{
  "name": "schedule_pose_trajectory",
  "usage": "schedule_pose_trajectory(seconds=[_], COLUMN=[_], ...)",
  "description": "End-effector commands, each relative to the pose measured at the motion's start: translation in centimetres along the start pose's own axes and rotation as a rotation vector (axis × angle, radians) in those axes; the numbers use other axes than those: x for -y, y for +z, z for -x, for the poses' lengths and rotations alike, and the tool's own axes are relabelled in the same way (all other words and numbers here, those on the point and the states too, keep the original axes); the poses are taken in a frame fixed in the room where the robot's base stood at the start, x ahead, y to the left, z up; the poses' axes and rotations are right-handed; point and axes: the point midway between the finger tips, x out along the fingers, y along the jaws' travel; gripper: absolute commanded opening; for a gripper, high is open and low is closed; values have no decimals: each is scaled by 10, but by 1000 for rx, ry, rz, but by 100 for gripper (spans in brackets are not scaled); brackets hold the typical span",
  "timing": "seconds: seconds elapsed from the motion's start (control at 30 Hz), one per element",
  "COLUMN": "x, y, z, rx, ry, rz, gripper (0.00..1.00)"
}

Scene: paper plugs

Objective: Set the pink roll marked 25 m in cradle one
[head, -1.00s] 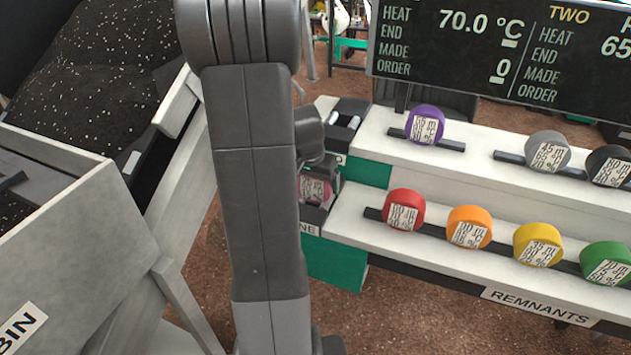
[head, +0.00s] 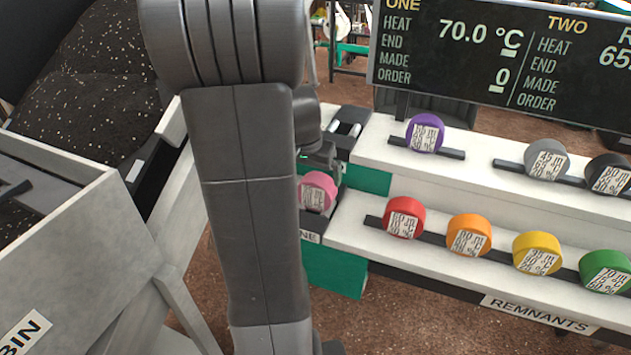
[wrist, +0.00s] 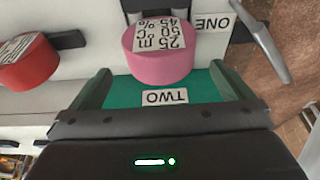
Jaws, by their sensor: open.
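The pink roll (head: 318,192) sits at cradle one (head: 311,222), by the label ending in "NE", partly hidden behind my arm. In the wrist view the pink roll (wrist: 160,66) shows its "25 m, 50 °C, 45 %" tag, with the label ONE (wrist: 212,22) beside it. The roll hides most of the cradle, so its seating on the rollers cannot be seen. My gripper (wrist: 160,72) is open, its fingers apart on either side of the roll's near end, not gripping it. In the head view my gripper (head: 320,158) is just above and behind the roll.
Cradle two (head: 346,129), behind on the upper step, is empty. Red (head: 404,217), orange (head: 469,235), yellow (head: 537,252) and green (head: 606,270) rolls line the lower rack. Purple (head: 425,133), grey (head: 545,158) and black rolls stand above. A bin (head: 70,230) is at left.

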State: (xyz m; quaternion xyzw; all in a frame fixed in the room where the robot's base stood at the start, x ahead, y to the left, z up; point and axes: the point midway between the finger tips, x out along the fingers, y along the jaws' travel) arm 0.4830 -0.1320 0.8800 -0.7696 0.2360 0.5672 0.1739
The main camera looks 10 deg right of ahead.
Motion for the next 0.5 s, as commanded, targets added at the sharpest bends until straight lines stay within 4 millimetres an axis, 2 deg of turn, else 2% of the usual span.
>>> schedule_pose_trajectory(seconds=[0.03, 0.2, 0.5], x=[1, 0, 0], y=[-1, -1, 0], z=[13, 36, 46], rx=[-4, -3, 1], ry=[-3, -2, 0], rz=[1, 1, 1], gripper=[100, 100, 100])
